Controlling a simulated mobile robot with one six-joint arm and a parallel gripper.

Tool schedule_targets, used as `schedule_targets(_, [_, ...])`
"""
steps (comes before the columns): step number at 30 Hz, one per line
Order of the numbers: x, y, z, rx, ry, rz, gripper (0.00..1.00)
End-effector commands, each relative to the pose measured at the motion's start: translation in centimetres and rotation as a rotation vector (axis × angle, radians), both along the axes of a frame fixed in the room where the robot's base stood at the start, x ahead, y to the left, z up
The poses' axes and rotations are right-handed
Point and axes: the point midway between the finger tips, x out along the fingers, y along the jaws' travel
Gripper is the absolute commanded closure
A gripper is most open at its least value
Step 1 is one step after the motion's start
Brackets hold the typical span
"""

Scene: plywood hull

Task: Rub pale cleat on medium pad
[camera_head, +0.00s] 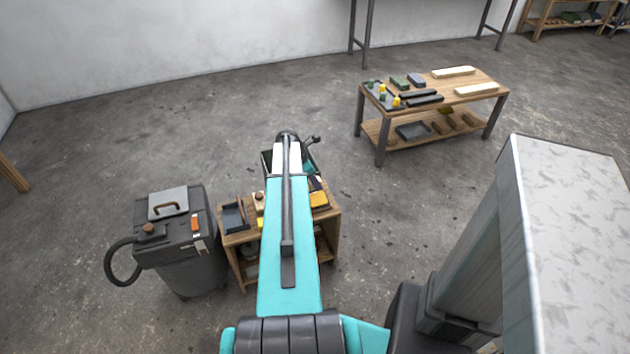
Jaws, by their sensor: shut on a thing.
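My teal arm reaches forward over a small wooden bench (334,223), and its far end covers much of the bench top. My gripper is hidden behind the arm's far links, so its jaws and anything in them do not show. I cannot make out the pale cleat. A yellow block (319,200) lies at the bench's right edge, partly beside my arm. A small pale tan piece with a knob (259,202) lies just left of the arm. I cannot tell which item here is the medium pad.
A dark open tray (235,217) sits at the bench's left end. A grey vacuum bin (185,245) with a hose stands left of it. A wooden table (450,104) with pale boards and dark blocks stands at the back right. A grey column (465,235) rises at right. Floor between is clear.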

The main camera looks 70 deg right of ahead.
Motion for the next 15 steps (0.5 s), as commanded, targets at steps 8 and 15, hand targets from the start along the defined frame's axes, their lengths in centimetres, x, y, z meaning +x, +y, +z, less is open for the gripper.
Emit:
schedule_targets(8, [0.0, 0.0, -1.8, 0.000, 0.000, 0.000, 0.92])
schedule_targets(15, [0.1, 0.0, -3.7, 0.000, 0.000, 0.001, 0.92])
